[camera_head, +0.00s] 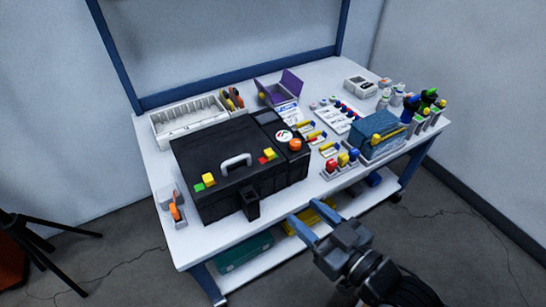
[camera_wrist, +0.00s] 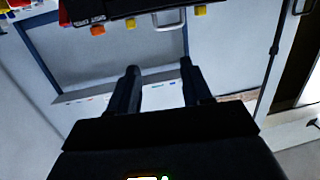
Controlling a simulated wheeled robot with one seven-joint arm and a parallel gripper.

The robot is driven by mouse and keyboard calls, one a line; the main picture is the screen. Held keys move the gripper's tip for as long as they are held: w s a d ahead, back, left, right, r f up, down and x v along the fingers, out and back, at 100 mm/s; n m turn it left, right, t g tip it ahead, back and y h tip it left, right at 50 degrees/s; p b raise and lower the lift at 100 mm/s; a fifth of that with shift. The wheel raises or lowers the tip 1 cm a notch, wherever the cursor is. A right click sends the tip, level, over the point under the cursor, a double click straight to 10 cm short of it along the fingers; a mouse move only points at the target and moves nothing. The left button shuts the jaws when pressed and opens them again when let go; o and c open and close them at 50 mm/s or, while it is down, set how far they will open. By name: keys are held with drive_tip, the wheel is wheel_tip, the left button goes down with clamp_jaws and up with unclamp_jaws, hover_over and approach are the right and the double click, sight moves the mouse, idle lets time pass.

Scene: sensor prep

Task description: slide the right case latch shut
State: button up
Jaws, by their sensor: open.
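The black case (camera_head: 215,150) lies closed on the table, with a pale handle (camera_head: 236,161) on top. The right latch (camera_head: 269,153) has a yellow tab with a red patch beside it. The left latch (camera_head: 208,179) has a yellow tab with a green patch beside it. My gripper (camera_head: 302,212) is open and empty, in front of and to the right of the case, apart from both latches. In the wrist view the scene is inverted: the right latch's yellow tab (camera_wrist: 130,22) and the handle (camera_wrist: 168,22) lie beyond my open fingers.
An orange knob (camera_head: 295,144) and a round gauge (camera_head: 284,134) sit right of the right latch. Red, yellow and blue blocks (camera_head: 342,160) stand near the front edge. A black block (camera_head: 251,204) projects at the case's front. The air around my fingers looks clear.

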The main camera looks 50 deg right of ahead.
sight(266, 147)
drive_tip(key=w+d+f+b, duration=0.1)
drive_tip(key=w+d, duration=0.1)
drive_tip(key=w, duration=0.2)
drive_tip(key=w+d+f+m+h+b, duration=0.1)
drive_tip(key=w+d, duration=0.2)
drive_tip(key=w, duration=0.2)
drive_tip(key=w+d+f+t+h+b, duration=0.1)
drive_tip(key=w+d, duration=0.2)
drive_tip(key=w, duration=0.1)
drive_tip(key=shift+w+d+f+m, duration=0.1)
drive_tip(key=shift+w+f+m, duration=0.2)
drive_tip(key=shift+w, duration=0.1)
drive_tip(key=shift+x, duration=4.05)
drive_tip(key=shift+d, duration=0.15)
drive_tip(key=shift+c, duration=0.4)
clamp_jaws()
